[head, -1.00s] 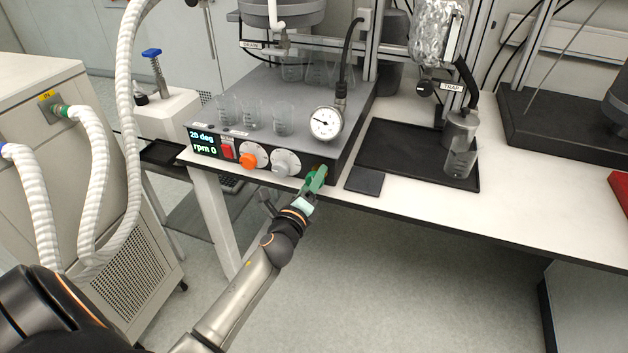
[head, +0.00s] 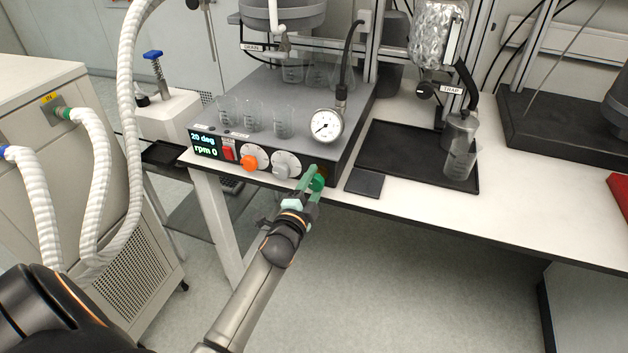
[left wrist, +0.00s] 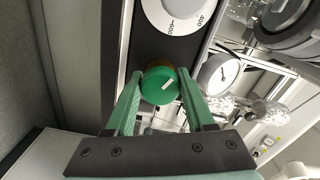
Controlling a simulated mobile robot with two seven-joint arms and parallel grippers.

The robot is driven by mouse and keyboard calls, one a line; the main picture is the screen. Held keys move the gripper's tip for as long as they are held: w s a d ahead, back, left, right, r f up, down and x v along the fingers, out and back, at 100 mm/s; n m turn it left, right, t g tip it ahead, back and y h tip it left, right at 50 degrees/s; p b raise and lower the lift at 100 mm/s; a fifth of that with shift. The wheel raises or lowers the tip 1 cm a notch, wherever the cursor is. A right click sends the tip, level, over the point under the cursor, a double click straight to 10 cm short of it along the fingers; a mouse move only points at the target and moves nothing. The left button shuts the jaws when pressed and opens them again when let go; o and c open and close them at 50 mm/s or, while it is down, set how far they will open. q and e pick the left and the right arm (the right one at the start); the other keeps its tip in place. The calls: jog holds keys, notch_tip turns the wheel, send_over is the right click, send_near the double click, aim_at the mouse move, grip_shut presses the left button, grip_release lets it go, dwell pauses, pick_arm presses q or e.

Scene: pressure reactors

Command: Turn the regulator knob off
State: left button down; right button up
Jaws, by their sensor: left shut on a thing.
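The green knob (head: 318,184) is at the right end of the front panel of the grey reactor base (head: 345,150). In the left wrist view the green knob (left wrist: 160,87) is round, with a short white mark pointing to the upper right. My left gripper (head: 313,176) is shut on it, with one green finger on each side. The gripper (left wrist: 162,80) partly hides the knob in the head view. A round white pressure gauge (head: 326,125) stands above it, its needle pointing to the lower left. My right gripper is not in view.
An orange knob (head: 250,163) and a grey knob (head: 281,170) with white dials sit left of the green knob, beside a red switch (head: 228,153) and a display reading 20 deg, rpm 0. Glass beakers stand on top. A black tray (head: 400,150) lies to the right.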

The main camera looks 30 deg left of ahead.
pick_arm(q)
jog(key=n+p, duration=0.1)
jog(key=n, duration=0.4)
dwell(0.7)
jog(key=shift+c, duration=1.3)
grip_release()
jog(key=shift+s, duration=0.15)
